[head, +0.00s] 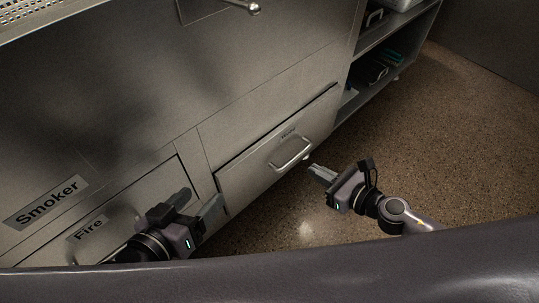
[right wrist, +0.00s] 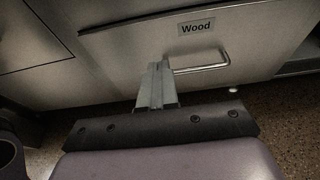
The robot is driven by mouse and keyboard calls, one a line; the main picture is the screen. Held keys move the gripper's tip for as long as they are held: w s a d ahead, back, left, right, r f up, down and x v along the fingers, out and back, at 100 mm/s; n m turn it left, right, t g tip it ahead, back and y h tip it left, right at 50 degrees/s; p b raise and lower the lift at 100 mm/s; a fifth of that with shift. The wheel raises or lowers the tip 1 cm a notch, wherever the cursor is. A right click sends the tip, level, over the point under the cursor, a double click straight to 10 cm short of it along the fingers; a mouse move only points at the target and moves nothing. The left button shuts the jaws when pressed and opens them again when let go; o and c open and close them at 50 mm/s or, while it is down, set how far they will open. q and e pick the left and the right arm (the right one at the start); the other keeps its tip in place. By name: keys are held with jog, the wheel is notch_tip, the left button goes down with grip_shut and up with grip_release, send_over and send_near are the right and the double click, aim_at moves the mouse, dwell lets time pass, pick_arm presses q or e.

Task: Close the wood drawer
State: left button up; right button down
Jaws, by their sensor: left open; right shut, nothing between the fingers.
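The wood drawer (head: 262,165) is a grey metal front low on the cabinet, with a bar handle (head: 291,154). A dark gap runs along its top and right edges, so it stands slightly out from the cabinet. In the right wrist view the drawer front (right wrist: 125,58) bears a "Wood" label (right wrist: 197,27) above the handle (right wrist: 202,64). My right gripper (head: 314,170) is shut and empty, close in front of the drawer near the handle; I cannot tell whether it touches. My left gripper (head: 203,203) is open and empty, before the boundary between the fire door and the drawer.
A "Fire" panel (head: 140,195) and a "Smoker" label (head: 46,202) are on the cabinet at the left. An open shelf (head: 372,82) with items stands beyond the drawer. Speckled floor (head: 430,150) is clear at the right.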

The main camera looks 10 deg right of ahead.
jog(key=b, duration=0.2)
send_near(269, 145)
jog(key=w+a+f, duration=0.1)
jog(key=f, duration=0.1)
jog(key=w+a, duration=0.2)
jog(key=w, duration=0.1)
jog(key=shift+a+r, duration=0.1)
jog(key=shift+r, duration=0.1)
jog(key=shift+w+a, duration=0.3)
jog(key=shift+w, duration=0.15)
pick_arm(q)
jog(key=shift+w+d+r+h, duration=0.1)
jog(key=shift+w+d+h, duration=0.1)
jog(key=shift+d+h, duration=0.4)
jog(key=shift+s, duration=0.1)
